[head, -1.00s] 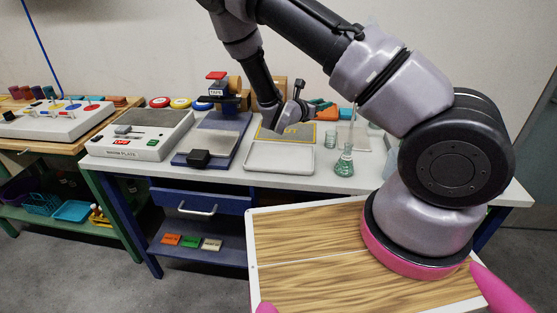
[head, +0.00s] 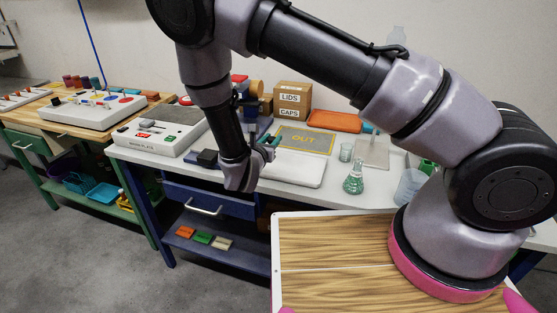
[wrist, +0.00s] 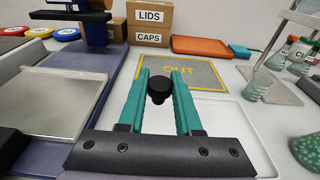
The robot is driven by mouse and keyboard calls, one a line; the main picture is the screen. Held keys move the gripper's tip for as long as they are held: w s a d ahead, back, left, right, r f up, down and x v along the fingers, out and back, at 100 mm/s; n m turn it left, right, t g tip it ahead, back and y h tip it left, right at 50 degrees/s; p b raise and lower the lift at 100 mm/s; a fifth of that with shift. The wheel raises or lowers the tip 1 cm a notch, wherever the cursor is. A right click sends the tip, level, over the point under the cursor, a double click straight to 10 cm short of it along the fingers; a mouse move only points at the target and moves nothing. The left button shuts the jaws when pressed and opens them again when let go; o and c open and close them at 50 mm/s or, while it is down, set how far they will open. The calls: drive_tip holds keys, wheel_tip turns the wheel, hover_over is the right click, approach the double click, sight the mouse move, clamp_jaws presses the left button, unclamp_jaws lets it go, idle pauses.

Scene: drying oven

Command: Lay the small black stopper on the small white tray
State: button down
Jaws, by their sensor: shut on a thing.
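The small black stopper (wrist: 160,90) is held between the teal fingertips of my gripper (wrist: 161,80), with its wider round end up. In the head view my gripper (head: 270,142) is at the left end of the small white tray, partly hidden by my arm, and the stopper cannot be made out. The white tray (head: 309,182) lies flat on the bench and looks empty; it also shows in the wrist view (wrist: 230,115), behind and right of the fingers. The stopper appears above the surface, apart from the tray.
A grey OUT mat (head: 322,139) lies behind the tray. LIDS and CAPS boxes (head: 292,100) and an orange tray (head: 335,121) stand farther back. A green-filled flask (head: 353,178) is right of the tray. A blue stand with a metal plate (wrist: 62,95) is at left.

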drive_tip(key=shift+f, duration=3.15)
drive_tip(key=shift+f, duration=0.1)
drive_tip(key=c, duration=0.6)
unclamp_jaws()
drive_tip(key=shift+s+a, duration=0.15)
drive_tip(key=shift+s, duration=0.1)
drive_tip(key=v, duration=1.1)
drive_tip(key=shift+s, duration=0.2)
